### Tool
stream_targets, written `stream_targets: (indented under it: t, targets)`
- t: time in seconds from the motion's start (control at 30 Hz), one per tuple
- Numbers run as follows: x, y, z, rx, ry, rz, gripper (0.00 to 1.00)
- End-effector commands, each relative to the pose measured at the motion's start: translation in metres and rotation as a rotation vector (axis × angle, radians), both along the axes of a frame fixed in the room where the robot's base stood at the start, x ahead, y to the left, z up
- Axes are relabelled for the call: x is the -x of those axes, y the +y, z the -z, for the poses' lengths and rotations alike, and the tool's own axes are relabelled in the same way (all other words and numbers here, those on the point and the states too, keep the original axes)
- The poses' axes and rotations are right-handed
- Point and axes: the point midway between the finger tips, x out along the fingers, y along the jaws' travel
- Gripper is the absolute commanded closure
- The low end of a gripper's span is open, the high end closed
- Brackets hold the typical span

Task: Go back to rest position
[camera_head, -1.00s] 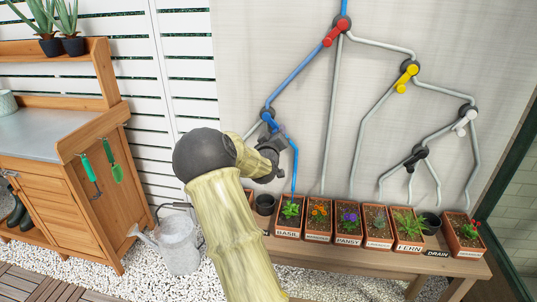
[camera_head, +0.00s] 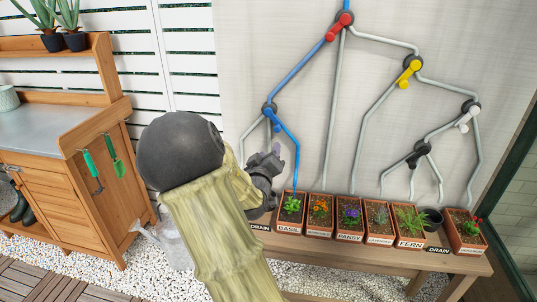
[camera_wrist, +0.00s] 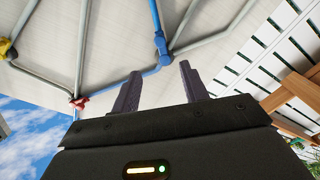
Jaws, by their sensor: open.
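My gripper (camera_head: 273,158) is in front of the wall panel, just left of the blue pipe (camera_head: 297,165) that runs down to the basil planter (camera_head: 290,206). In the wrist view my gripper (camera_wrist: 158,90) has its two dark fingers apart with nothing between them. The blue valve handle (camera_head: 275,122) is above the gripper, and it also shows in the wrist view (camera_wrist: 162,47) beyond the fingers. It looks apart from the fingers. My arm hides part of the bench's left end and most of the watering can (camera_head: 168,243).
A wooden bench (camera_head: 350,255) holds a row of planters and a black drain pot (camera_head: 432,218). Red (camera_head: 337,27), yellow (camera_head: 408,74), black (camera_head: 415,159) and white (camera_head: 464,121) valves sit on the pipes. A wooden cabinet (camera_head: 55,190) stands left.

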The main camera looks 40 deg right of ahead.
Motion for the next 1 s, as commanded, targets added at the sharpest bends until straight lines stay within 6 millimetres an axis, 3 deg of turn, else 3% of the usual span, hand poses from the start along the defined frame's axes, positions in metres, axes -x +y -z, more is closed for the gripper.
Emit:
stream_targets:
  t: [0.53, 0.67, 0.77, 1.0]
  targets:
    - [0.0, 0.001, 0.001, -0.008, 0.002, -0.002, 0.56]
    - [-0.001, 0.01, 0.015, -0.094, 0.026, -0.023, 0.56]
    - [-0.001, 0.03, 0.038, -0.236, 0.069, -0.06, 0.56]
    - [0.016, 0.117, 0.094, -0.649, 0.264, -0.177, 0.56]
